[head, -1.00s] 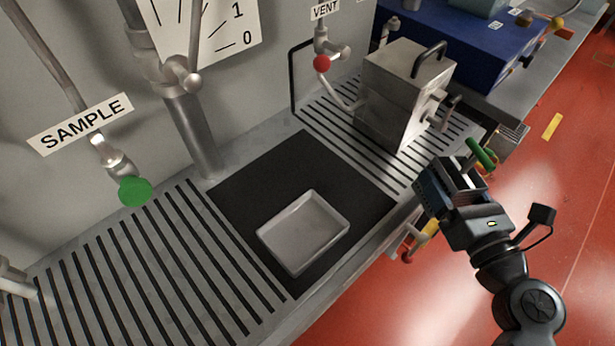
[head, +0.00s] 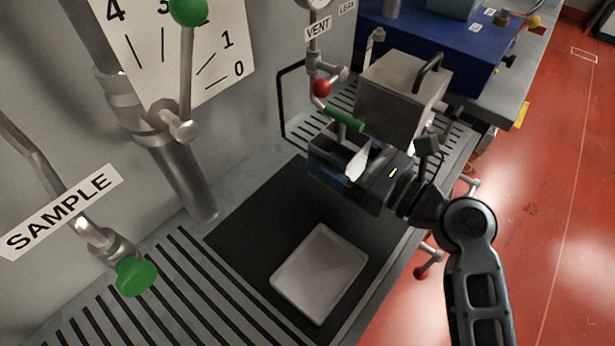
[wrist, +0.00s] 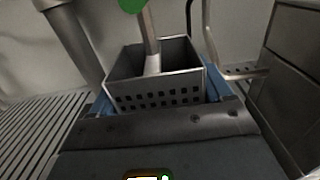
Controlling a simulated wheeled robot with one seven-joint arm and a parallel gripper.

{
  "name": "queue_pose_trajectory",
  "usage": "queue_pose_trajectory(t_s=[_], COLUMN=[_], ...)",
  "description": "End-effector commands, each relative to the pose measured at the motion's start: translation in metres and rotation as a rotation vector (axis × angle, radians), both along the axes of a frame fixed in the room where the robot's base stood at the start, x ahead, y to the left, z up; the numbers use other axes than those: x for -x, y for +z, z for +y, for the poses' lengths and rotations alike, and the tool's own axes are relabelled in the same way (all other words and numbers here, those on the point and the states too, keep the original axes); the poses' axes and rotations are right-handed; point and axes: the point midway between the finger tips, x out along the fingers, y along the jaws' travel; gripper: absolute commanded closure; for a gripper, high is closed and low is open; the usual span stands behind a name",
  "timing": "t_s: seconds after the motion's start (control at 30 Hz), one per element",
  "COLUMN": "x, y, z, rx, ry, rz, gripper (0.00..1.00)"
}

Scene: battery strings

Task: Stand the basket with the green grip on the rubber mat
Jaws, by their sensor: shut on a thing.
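The basket (wrist: 158,92) is a grey metal box with rows of square holes and an upright handle, seen in the wrist view. Its green grip (head: 345,119) shows above my gripper in the head view, and its lower edge shows at the top of the wrist view (wrist: 131,4). My gripper (head: 332,165) is shut on the basket, with blue fingers at its sides in the wrist view. In the head view the gripper hides most of the basket. It is over the far part of the black rubber mat (head: 250,226); the height gap is hard to judge.
A shallow metal tray (head: 320,275) lies on the near part of the mat. A steel box with a handle (head: 403,95) stands behind my gripper. The red-knobbed vent valve (head: 321,88) and a thick pipe (head: 178,175) are close by. Slatted bench surrounds the mat.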

Motion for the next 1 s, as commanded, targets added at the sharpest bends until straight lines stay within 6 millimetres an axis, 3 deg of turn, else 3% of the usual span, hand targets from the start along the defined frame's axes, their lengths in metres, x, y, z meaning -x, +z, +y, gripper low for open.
queue_pose_trajectory(t_s=[0.1, 0.3, 0.7, 1.0], x=[-0.006, -0.012, -0.013, -0.013], y=[-0.014, -0.028, -0.068, -0.070], z=[0.024, 0.046, 0.048, 0.047], rx=[-0.001, 0.001, 0.000, 0.000], ry=[0.004, 0.001, -0.001, -0.002], rz=[0.001, -0.001, 0.000, -0.001], gripper=[0.64, 0.64, 0.64, 0.64])
